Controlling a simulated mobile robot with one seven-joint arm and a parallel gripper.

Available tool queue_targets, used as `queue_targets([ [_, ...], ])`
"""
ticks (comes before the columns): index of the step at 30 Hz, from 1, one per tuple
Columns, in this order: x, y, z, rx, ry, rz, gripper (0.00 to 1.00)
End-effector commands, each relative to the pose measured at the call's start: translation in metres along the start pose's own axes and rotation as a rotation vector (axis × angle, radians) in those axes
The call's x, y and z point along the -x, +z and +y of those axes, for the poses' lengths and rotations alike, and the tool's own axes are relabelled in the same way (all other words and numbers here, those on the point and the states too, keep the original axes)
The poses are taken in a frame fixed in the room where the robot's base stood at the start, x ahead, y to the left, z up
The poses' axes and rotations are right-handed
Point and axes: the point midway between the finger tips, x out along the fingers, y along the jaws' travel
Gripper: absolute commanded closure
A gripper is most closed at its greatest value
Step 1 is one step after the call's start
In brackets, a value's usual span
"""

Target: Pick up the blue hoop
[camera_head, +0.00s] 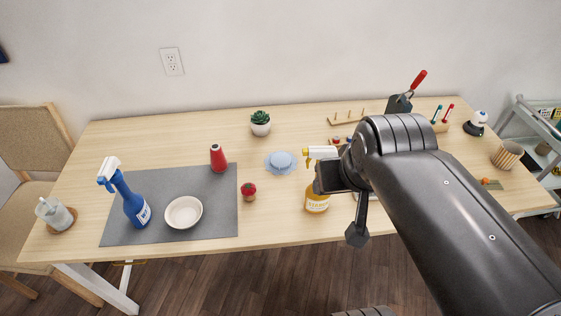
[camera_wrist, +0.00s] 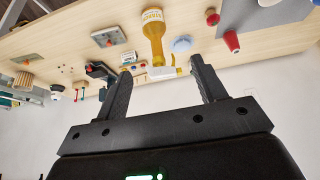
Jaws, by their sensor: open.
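A light-blue round piece (camera_head: 281,161) with a pale frilled rim lies flat near the middle of the table. It is the only thing that looks like a blue hoop, and I cannot make out a frame. It also shows in the wrist view (camera_wrist: 182,44), beyond the fingers. My gripper (camera_wrist: 160,68) is open and empty, its two dark fingers spread wide. In the head view my arm covers much of it, to the right of the blue piece and apart from it.
A yellow spray bottle (camera_head: 317,200) stands beside my arm, close to the blue piece. A potted succulent (camera_head: 260,123), red spool (camera_head: 217,158) and pincushion (camera_head: 249,191) are around it. A grey mat (camera_head: 200,230) holds a white bowl (camera_head: 184,212) and blue spray bottle (camera_head: 136,207).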

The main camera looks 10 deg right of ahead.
Motion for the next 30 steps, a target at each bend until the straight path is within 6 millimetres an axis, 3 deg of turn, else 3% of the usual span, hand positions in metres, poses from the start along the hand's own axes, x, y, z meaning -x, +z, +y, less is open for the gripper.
queue_targets([
  [11,0.000,0.000,0.000,0.000,0.000,0.000,0.06],
  [20,-0.002,-0.005,0.000,-0.003,-0.002,-0.004,0.06],
  [23,-0.008,-0.018,-0.002,-0.011,-0.008,-0.017,0.06],
  [30,-0.041,-0.072,-0.007,-0.053,-0.022,-0.061,0.06],
])
